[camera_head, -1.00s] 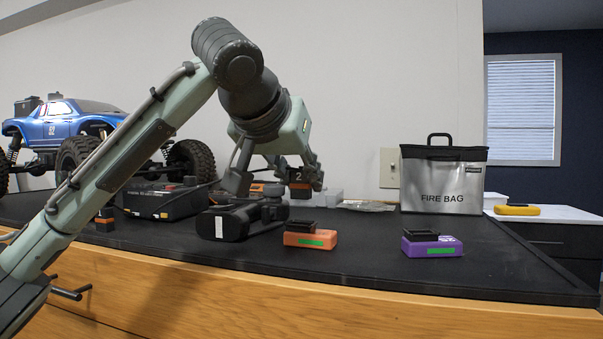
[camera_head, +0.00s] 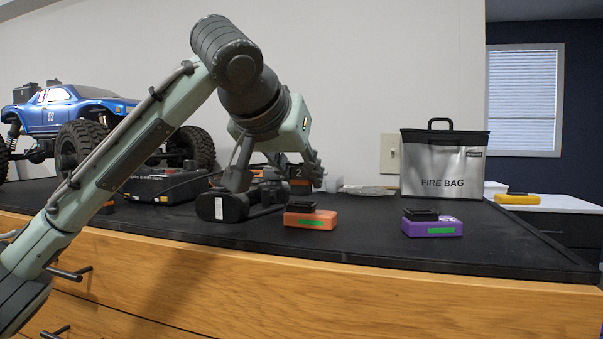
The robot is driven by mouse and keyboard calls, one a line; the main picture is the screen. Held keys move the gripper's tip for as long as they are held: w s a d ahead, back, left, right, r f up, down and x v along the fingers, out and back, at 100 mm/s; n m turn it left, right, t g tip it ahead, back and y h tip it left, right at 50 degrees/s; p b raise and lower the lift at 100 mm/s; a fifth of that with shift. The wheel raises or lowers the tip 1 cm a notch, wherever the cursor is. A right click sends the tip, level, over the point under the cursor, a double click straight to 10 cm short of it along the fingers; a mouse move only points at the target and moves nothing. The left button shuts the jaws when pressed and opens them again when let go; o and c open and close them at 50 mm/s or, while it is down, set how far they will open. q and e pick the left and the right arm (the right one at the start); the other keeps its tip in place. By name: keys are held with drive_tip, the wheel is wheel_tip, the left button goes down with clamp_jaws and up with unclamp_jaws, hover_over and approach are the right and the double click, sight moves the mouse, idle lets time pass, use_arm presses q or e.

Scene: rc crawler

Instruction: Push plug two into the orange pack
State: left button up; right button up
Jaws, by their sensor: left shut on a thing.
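Plug two (camera_head: 298,173), a small dark block marked 2 with an orange lower edge, is held in my left gripper (camera_head: 299,180). The gripper is shut on it, and the plug hangs upright. The orange pack (camera_head: 322,222) lies on the black worktop below the plug, with a green label on its front and a black part on top. A gap shows between the plug and the pack in the picture; how far apart they are in depth I cannot tell. My right gripper is not in view.
A purple pack (camera_head: 440,229) lies to the right. A black device (camera_head: 222,206) stands close left of the orange pack, with a black charger box (camera_head: 165,186) behind. The fire bag (camera_head: 445,165) and blue truck (camera_head: 62,116) stand further back. Worktop (camera_head: 370,235) between the packs is clear.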

use_arm(q)
drive_tip(key=shift+p, duration=0.7)
idle(1.1)
drive_tip(key=shift+f+b, duration=0.7)
drive_tip(key=shift+f, duration=0.5)
drive_tip(key=o, duration=1)
drive_tip(key=shift+s+r, duration=0.1)
drive_tip(key=v, duration=1.2)
drive_tip(key=shift+a, duration=0.1)
